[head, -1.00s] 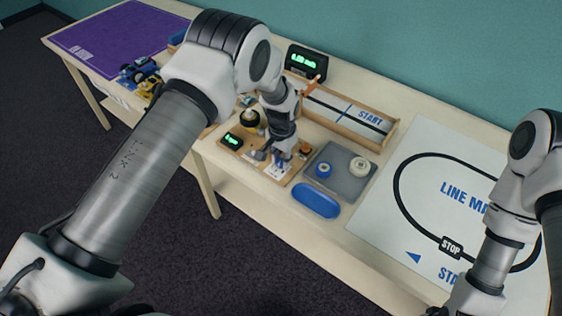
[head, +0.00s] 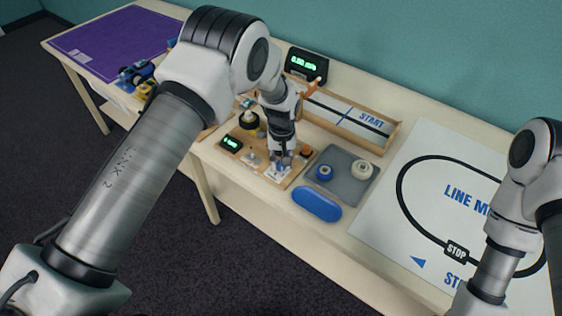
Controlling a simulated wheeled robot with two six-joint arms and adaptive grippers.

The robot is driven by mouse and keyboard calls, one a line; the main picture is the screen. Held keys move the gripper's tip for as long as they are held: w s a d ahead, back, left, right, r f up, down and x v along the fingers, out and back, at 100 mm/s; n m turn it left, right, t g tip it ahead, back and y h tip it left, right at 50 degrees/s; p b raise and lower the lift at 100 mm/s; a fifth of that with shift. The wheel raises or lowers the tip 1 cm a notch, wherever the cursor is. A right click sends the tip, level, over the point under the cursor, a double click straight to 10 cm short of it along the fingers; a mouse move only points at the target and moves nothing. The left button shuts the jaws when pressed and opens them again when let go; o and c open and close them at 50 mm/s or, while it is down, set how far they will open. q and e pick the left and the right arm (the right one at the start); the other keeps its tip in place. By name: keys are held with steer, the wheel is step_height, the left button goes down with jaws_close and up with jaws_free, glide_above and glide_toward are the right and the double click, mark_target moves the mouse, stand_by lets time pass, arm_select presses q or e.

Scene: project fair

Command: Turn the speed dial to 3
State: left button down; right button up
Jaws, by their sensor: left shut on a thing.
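A wooden board (head: 243,158) on the table carries a small green-lit display (head: 231,143), a black wheel-like part (head: 249,120) and a white plate with blue marks (head: 276,174). My left gripper (head: 282,164) points down over this plate and is shut at the spot where the speed dial would be. The gripper covers the dial, so its pointer and setting cannot be read. My right arm (head: 508,230) comes in at the right; its gripper is outside the picture.
A grey tray (head: 348,187) with a blue and a cream roll stands close to the right of the board. A blue oval dish (head: 317,204) lies in front. A wooden START track (head: 352,113) and a timer (head: 306,64) are behind. A line mat (head: 400,225) lies right.

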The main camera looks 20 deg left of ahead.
arm_select(q)
steer(key=shift+w+r, duration=0.1)
steer(key=shift+w, duration=0.05)
steer(key=c, duration=1.2)
jaws_free()
step_height(320, 180, up, 12)
